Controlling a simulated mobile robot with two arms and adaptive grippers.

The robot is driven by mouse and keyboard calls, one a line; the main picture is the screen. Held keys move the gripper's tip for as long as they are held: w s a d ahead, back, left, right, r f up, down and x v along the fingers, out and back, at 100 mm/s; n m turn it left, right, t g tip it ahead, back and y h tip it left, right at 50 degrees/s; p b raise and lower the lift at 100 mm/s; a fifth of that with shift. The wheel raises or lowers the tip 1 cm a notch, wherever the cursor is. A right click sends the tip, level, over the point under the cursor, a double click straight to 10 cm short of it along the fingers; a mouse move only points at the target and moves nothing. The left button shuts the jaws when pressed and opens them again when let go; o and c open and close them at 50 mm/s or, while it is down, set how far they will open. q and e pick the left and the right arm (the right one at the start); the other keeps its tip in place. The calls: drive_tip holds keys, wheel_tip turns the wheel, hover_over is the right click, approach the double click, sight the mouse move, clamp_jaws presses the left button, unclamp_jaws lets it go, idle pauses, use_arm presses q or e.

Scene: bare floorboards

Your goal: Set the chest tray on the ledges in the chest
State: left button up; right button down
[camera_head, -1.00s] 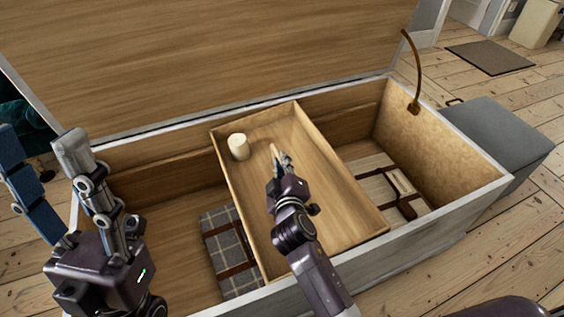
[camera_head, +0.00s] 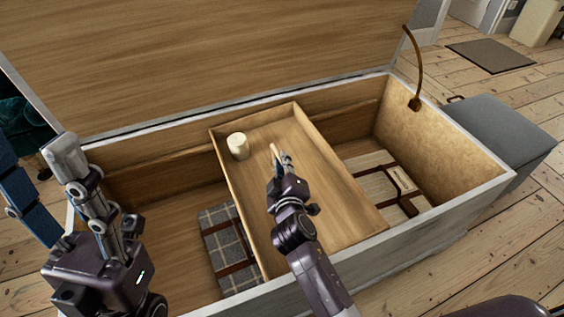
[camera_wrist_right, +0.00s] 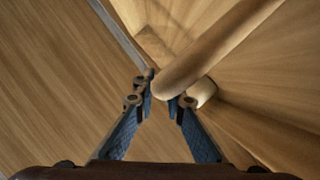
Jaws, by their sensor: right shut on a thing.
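The chest tray (camera_head: 340,205) is a shallow wooden box lying across the middle of the open chest (camera_head: 435,140), front to back. I cannot tell whether it touches the ledges. A light wooden handle bar (camera_wrist_right: 225,48) rises over the tray. My right gripper (camera_head: 283,160) is shut on this bar, between its blue-padded fingertips in the right wrist view (camera_wrist_right: 172,98). A cream cylinder (camera_head: 238,146) stands in the tray's back left corner. A ledge (camera_head: 150,180) runs along the chest's back wall. My left gripper (camera_head: 40,165) is open and empty, left of the chest.
The wooden lid (camera_head: 210,60) stands raised behind. A grey checked, strapped bundle (camera_head: 225,240) lies in the chest left of the tray, and a pale strapped one (camera_head: 375,185) lies right of it. A cord (camera_head: 418,65) hangs at the right. A grey box (camera_head: 500,135) stands outside.

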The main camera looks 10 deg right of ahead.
drive_tip(key=c, duration=1.9)
unclamp_jaws()
drive_tip(key=shift+c, duration=0.2)
drive_tip(key=shift+o, duration=0.2)
drive_tip(key=shift+s+f, duration=0.15)
drive_tip(key=shift+f, duration=0.3)
drive_tip(key=r+v, duration=0.1)
drive_tip(key=v, duration=1.1)
drive_tip(key=shift+a, duration=0.1)
